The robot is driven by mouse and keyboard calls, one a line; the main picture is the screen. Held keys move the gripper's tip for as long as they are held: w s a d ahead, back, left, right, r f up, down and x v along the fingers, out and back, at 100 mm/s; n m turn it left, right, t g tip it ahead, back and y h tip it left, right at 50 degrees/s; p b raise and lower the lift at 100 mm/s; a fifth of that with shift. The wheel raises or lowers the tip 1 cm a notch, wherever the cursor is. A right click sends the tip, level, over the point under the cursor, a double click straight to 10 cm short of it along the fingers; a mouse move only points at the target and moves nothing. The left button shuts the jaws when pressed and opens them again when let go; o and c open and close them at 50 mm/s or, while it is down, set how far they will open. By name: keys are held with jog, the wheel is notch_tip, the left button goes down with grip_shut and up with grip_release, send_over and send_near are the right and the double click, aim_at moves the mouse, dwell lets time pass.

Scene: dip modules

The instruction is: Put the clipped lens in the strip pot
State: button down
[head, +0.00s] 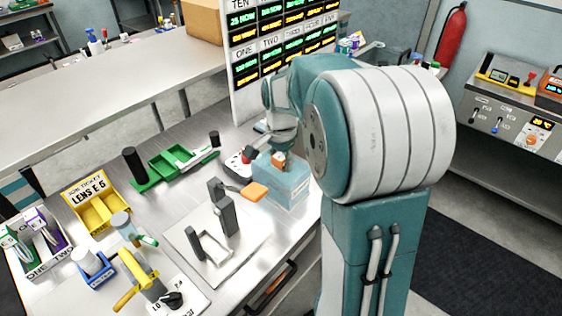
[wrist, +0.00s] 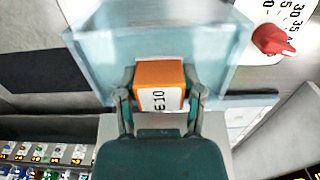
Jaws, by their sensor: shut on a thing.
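An orange block with a white label reading E10 (wrist: 158,84) sits between the fingers of my gripper (wrist: 159,76) in the wrist view. My gripper is shut on it. I take it to be the clip of the lens; the lens itself is hidden. A clear bluish open-topped pot (head: 290,188) stands on the bench in the head view. It also shows beyond the block in the wrist view (wrist: 95,50). The orange block (head: 279,157) appears at the pot's top in the head view. I cannot tell how deep it is.
A loose orange piece (head: 254,192) lies beside the pot. A white plate with grey uprights (head: 213,240) is to its left. A red-knobbed dial (head: 240,162) stands behind. A green tray (head: 180,160) and a yellow lens tray (head: 100,212) are farther left.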

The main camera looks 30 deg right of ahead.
jog(key=shift+c, duration=1.1)
grip_release()
notch_tip(320, 180, up, 12)
jog(key=shift+f, duration=0.25)
jog(key=shift+r, duration=0.25)
jog(key=s+a+f+n+t, duration=0.1)
jog(key=s+a+n+t, duration=0.1)
jog(key=s+a+n, duration=0.4)
jog(key=s+a+f+n+t, duration=0.2)
jog(key=s+a+n, duration=0.4)
jog(key=s, duration=0.7)
jog(key=shift+a+n+t, duration=0.3)
jog(key=shift+n+t, duration=0.5)
jog(key=shift+n, duration=0.2)
